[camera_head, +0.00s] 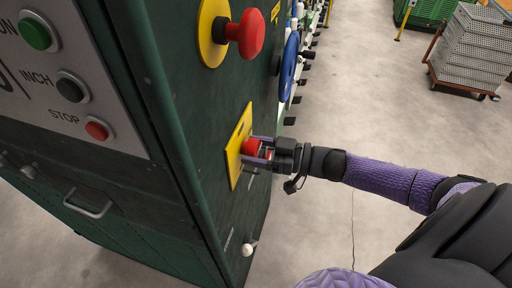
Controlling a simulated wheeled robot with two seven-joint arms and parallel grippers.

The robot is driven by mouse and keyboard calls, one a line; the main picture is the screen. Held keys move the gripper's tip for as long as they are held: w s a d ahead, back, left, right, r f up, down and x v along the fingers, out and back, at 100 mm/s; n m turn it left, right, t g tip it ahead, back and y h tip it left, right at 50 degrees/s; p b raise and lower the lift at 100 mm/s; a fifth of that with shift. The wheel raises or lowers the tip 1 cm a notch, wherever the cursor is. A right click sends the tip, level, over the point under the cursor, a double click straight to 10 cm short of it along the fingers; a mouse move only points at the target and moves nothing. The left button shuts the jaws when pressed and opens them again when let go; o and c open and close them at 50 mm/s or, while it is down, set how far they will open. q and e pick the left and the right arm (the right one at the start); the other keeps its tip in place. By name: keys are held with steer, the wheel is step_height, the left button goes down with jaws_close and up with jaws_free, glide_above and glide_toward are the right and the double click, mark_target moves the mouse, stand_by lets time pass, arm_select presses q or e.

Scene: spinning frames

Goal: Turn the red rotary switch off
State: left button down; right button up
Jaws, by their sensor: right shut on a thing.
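The red rotary switch (251,146) sits on a yellow plate (236,142) on the side face of a dark green machine cabinet. My right gripper (258,152) comes in from the right and is shut on the switch, with one finger above it and one below. The fingers hide part of the switch, and I cannot tell which position it is turned to. My left gripper is not in view.
A red mushroom button (250,34) sticks out above the switch on a round yellow plate. A blue handwheel (289,66) is behind it. A white knob (249,248) is lower down. A cart with stacked crates (470,48) stands far right; the floor between is clear.

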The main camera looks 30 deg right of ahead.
steer(key=n, duration=0.3)
steer(key=shift+n+p, duration=0.3)
steer(key=shift+p, duration=0.1)
steer(key=n, duration=0.4)
steer(key=shift+h+p, duration=0.3)
steer(key=shift+p, duration=0.05)
steer(key=n, duration=0.4)
steer(key=shift+n+h, duration=0.3)
steer(key=shift+n, duration=1.7)
steer(key=o, duration=1.2)
steer(key=shift+s, duration=0.1)
